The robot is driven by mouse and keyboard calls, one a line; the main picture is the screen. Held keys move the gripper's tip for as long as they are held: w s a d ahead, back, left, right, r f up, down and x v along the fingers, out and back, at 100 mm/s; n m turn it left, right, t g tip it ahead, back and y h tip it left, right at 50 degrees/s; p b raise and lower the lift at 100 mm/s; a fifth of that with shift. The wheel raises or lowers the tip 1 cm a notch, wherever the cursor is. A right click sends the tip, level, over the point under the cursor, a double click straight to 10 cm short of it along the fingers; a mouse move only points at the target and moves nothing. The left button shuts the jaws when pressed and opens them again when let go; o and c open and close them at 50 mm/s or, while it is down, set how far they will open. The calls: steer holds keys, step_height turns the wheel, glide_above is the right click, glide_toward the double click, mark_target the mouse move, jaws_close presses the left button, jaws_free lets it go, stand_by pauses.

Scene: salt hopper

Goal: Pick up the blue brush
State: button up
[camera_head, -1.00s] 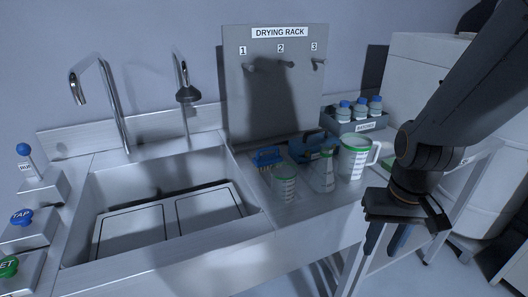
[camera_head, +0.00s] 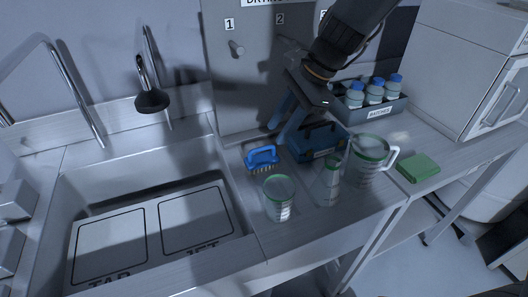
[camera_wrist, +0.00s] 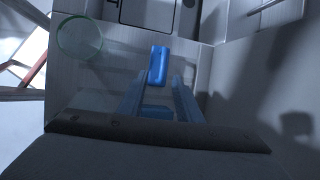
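The blue brush (camera_head: 262,157) stands bristles down on the steel counter, just right of the sink. It shows in the wrist view as a blue block (camera_wrist: 158,62) just beyond the fingertips. My gripper (camera_head: 280,130) is above and behind the brush, slanting down to the left, with its fingers apart. In the wrist view my gripper (camera_wrist: 160,80) has an empty-looking gap in line with the brush. I see no clear contact with the brush. A second blue patch (camera_wrist: 157,112) shows between the fingers; I cannot tell what it is.
A green-rimmed beaker (camera_head: 278,198), a flask (camera_head: 328,184) and a jug (camera_head: 368,160) stand in front and right. The drying rack panel (camera_head: 240,80) rises behind. The sink (camera_head: 150,220) is left.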

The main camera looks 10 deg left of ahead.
mark_target(263, 147)
steer(key=shift+x, duration=0.95)
steer(key=shift+a+p+x, duration=0.2)
steer(key=shift+p+x, duration=0.3)
steer(key=shift+x, duration=0.8)
steer(key=shift+a+p+x, duration=0.2)
steer(key=shift+p+x, duration=0.25)
steer(key=shift+x, duration=0.85)
steer(key=shift+w+r, duration=0.1)
steer(key=shift+r, duration=0.05)
jaws_close()
